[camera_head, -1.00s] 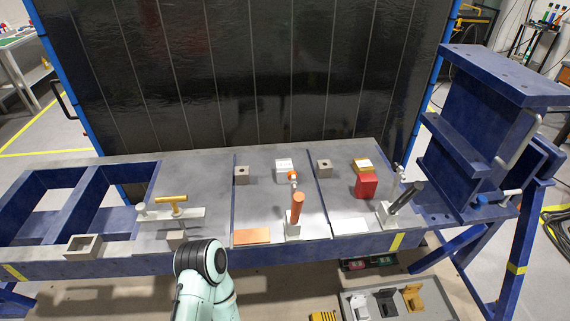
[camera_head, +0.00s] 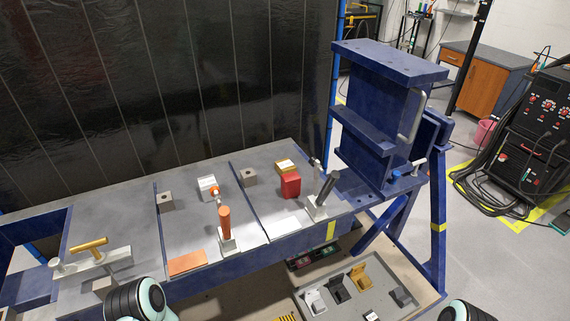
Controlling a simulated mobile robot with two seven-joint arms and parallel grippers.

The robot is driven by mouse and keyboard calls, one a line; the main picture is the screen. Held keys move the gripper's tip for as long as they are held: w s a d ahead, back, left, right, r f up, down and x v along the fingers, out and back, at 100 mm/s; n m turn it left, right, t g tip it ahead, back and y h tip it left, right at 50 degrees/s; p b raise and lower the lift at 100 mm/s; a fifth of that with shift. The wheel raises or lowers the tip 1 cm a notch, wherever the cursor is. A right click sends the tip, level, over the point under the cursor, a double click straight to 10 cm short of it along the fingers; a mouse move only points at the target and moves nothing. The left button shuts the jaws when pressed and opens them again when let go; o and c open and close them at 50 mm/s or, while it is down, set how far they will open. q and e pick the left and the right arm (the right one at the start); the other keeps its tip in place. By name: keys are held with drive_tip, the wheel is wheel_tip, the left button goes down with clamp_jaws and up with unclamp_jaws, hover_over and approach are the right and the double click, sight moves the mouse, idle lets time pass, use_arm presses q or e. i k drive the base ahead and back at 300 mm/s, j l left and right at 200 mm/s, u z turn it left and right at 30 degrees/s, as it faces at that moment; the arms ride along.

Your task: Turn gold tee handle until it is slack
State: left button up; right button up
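The gold tee handle (camera_head: 88,246) lies across the top of a pale metal clamp block (camera_head: 112,262) at the left end of the table. A round pale knob (camera_head: 56,263) sits at the left end of that clamp. A dark and mint arm part of mine (camera_head: 140,300) shows at the bottom edge, just right of and in front of the clamp, apart from the handle in the picture. Another dark arm part of mine (camera_head: 466,311) shows at the bottom right. Neither gripper's fingers are visible.
An orange-handled clamp (camera_head: 225,222), a black-handled clamp (camera_head: 326,187) and a red block (camera_head: 290,185) stand on the table (camera_head: 130,205). A blue upright frame (camera_head: 372,110) rises at its right end. A grey tray (camera_head: 350,292) lies below.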

sight(99, 258)
drive_tip(key=u, duration=1.75)
